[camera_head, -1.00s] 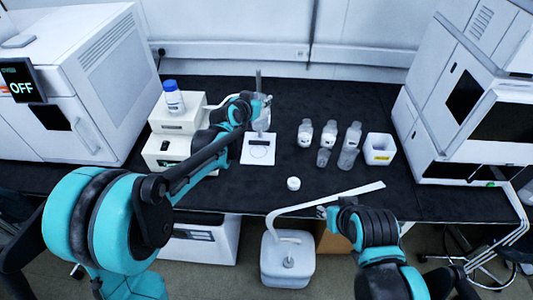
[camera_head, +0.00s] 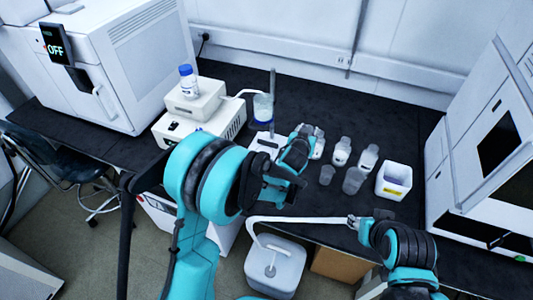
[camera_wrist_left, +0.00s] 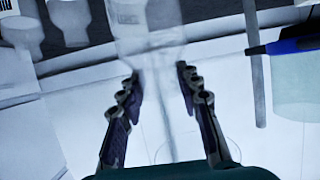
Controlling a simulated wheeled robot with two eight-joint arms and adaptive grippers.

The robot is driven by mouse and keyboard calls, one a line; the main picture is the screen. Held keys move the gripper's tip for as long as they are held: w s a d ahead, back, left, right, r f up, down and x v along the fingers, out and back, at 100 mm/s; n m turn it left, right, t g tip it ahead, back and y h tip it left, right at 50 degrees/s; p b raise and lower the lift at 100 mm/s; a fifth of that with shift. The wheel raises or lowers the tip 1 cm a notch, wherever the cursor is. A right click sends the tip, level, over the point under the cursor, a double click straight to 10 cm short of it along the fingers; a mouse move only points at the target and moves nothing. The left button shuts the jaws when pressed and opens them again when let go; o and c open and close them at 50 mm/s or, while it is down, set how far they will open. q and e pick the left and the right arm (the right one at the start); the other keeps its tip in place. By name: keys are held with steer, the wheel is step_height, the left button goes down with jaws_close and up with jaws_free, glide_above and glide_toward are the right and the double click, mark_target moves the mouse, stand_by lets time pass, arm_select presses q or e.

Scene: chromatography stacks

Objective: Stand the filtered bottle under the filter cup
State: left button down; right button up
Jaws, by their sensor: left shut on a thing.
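My left gripper (camera_head: 303,133) is right of the filter stand in the head view. Its fingers are shut on a clear bottle (camera_wrist_left: 148,20), whose see-through body stands between and beyond them in the left wrist view. Whether it touches the surface below I cannot tell. The clear filter cup (camera_head: 262,107) is on the stand beside a thin rod, above a white plate (camera_head: 262,142); it also shows at the right in the left wrist view (camera_wrist_left: 295,97). Two clear labelled bottles (camera_head: 342,150) (camera_head: 367,157) stand right of the gripper. My right gripper (camera_head: 354,221) is low at the table's front; its jaws are unclear.
A blue-capped bottle (camera_head: 188,82) stands on a white unit (camera_head: 196,103). A white container (camera_head: 274,267) with a bent tube is below the table edge.

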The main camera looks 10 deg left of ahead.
arm_select(q)
steer(key=s+a+f+n+g+y+b, duration=0.2)
steer(key=s+a+n+g+y, duration=0.2)
steer(key=a+n+y, duration=0.6)
steer(key=w+a+f+n+y+b, duration=0.1)
steer(key=w+a+f+b, duration=0.3)
steer(key=w+a+f, duration=0.3)
steer(key=w, duration=0.3)
steer(key=shift+a+f+y, duration=0.15)
steer(key=shift+y, duration=0.25)
steer(key=c, duration=1)
jaws_free()
steer(key=shift+c, duration=0.2)
